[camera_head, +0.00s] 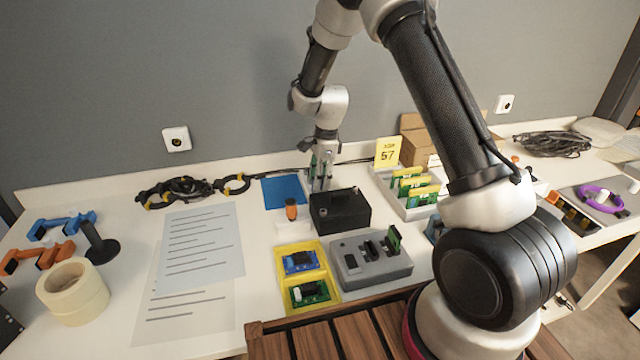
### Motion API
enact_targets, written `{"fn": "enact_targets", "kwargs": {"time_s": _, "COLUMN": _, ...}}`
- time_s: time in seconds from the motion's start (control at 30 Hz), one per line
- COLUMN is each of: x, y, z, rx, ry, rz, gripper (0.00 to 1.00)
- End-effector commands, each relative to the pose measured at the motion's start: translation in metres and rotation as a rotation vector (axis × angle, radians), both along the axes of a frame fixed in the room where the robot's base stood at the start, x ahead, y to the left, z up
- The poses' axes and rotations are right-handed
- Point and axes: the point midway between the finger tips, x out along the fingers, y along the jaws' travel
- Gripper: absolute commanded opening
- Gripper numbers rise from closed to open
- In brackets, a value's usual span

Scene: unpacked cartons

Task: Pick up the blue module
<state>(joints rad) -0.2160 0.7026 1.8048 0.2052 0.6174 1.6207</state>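The blue module (300,262) is a small blue circuit board with dark parts on it. It lies in the upper half of the yellow tray (324,270), above a green board (310,292) in the lower half. My gripper (320,186) points down behind the black box, beside the blue mat, well behind the blue module and apart from it. A bit of green shows at its fingers, but the fingers are too small to tell whether they are open or holding anything.
A black box (340,210) and a grey fixture (370,262) with an upright green board stand right of the tray. Paper sheets (195,260) lie left. A rack of green boards (415,207) stands right.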

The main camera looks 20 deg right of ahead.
Motion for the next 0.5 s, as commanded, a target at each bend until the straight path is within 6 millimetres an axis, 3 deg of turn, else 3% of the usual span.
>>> {"fn": "enact_targets", "kwargs": {"time_s": 0.07, "x": -0.0001, "y": 0.0000, "z": 0.0002, "rx": 0.000, "ry": 0.000, "rz": 0.000, "gripper": 0.35}}
{"fn": "enact_targets", "kwargs": {"time_s": 0.27, "x": -0.0001, "y": -0.0001, "z": 0.0003, "rx": 0.000, "ry": 0.000, "rz": 0.000, "gripper": 0.00}}
{"fn": "enact_targets", "kwargs": {"time_s": 0.5, "x": 0.0000, "y": -0.0002, "z": 0.0005, "rx": 0.000, "ry": 0.000, "rz": 0.000, "gripper": 0.00}}
